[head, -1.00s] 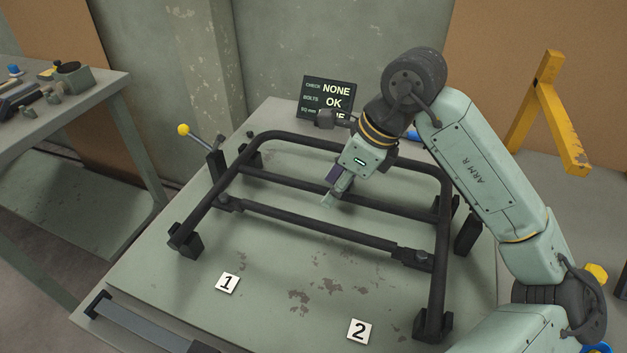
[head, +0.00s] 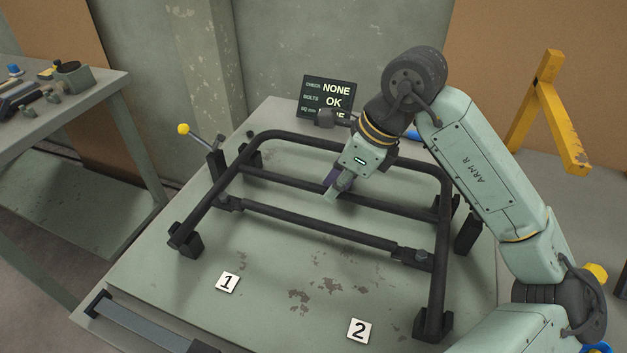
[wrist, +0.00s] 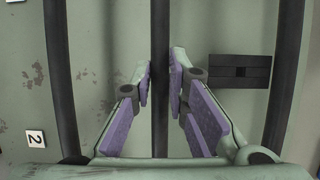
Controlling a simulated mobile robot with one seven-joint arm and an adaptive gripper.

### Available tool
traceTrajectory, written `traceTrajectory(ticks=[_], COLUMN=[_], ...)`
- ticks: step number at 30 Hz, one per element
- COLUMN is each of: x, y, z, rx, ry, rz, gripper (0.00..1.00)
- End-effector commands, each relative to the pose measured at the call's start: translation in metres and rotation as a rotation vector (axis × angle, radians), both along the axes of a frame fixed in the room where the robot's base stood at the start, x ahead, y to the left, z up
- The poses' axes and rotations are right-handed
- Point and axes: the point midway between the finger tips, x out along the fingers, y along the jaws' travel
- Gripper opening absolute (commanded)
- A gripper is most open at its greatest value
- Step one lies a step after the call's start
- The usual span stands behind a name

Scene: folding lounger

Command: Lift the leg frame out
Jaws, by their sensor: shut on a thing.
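The leg frame (head: 315,225) is a black tubular frame with crossbars, resting in dark corner blocks on the pale green bench. My gripper (head: 334,191) is at its middle crossbar (head: 285,180), coming down from above. In the wrist view the purple-padded fingers of my gripper (wrist: 161,85) stand on either side of that crossbar (wrist: 160,30), closed around it. The frame's side tubes and another crossbar run parallel or beyond; the crossbar under the fingers is partly hidden in the head view.
A lever with a yellow knob (head: 183,130) leans outward at the left rear. A small display (head: 328,98) stands behind the frame. Number plates 1 (head: 228,282) and 2 (head: 359,331) lie in front. A yellow bracket (head: 545,110) stands at right; a side bench (head: 90,85) is at left.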

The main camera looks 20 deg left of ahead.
Motion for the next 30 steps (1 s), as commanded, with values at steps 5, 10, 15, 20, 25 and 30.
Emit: traceTrajectory(ticks=[5,10,15,20,25,30], x=[0.000,0.000,0.000,0.001,0.001,0.000], y=[0.000,0.000,0.000,0.000,0.000,0.000], z=[0.000,0.000,0.001,0.006,0.017,0.028], rx=[0.000,0.000,0.002,0.002,0.002,0.002], ry=[0.000,0.000,-0.002,-0.003,-0.002,-0.002], rz=[0.000,0.000,-0.001,-0.001,-0.002,-0.001], gripper=[0.00,0.00,0.00,0.00,0.00,0.00])
